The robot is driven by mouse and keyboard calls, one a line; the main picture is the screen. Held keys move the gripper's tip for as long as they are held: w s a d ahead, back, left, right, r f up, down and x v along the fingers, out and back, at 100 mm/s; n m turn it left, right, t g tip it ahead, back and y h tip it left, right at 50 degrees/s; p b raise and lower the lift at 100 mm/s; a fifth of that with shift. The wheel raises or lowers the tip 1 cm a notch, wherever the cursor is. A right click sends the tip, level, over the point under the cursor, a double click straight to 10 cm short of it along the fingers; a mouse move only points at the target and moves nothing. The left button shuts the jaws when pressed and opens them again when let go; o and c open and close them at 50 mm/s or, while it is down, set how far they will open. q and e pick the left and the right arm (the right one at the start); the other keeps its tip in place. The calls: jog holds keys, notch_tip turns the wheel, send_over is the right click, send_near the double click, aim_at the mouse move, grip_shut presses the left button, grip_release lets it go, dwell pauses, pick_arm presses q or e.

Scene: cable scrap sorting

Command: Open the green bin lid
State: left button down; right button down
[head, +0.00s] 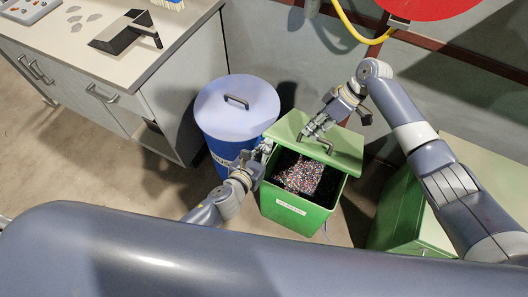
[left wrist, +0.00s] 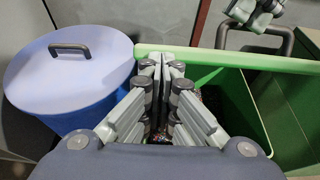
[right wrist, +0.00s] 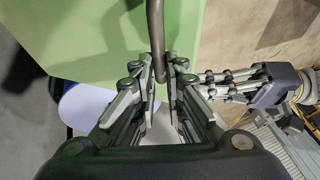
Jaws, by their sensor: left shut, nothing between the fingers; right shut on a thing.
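The green bin (head: 290,213) stands on the floor with a white label on its front and multicoloured scrap (head: 300,175) inside. Its green lid (head: 345,148) is shifted toward the back, so the front of the bin is uncovered. My right gripper (head: 318,134) is shut on the lid's dark handle (head: 326,146); the handle also shows between its fingers in the right wrist view (right wrist: 155,35). My left gripper (head: 264,152) is shut and empty at the bin's left side, near the lid's edge. In the left wrist view the lid (left wrist: 230,58) shows edge-on above the bin.
A blue bin (head: 215,115) with a closed lid and handle stands close on the left. A workbench (head: 140,75) is at upper left. A green cabinet (head: 405,215) stands to the right. A yellow hose (head: 350,25) and red disc (head: 430,8) are at the back wall.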

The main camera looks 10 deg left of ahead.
jog(key=shift+w+d+f, duration=0.1)
jog(key=shift+w+d, duration=0.05)
jog(key=shift+d, duration=0.05)
jog(key=c, duration=1.7)
grip_release()
jog(key=shift+o, duration=0.2)
jog(key=shift+a, duration=0.1)
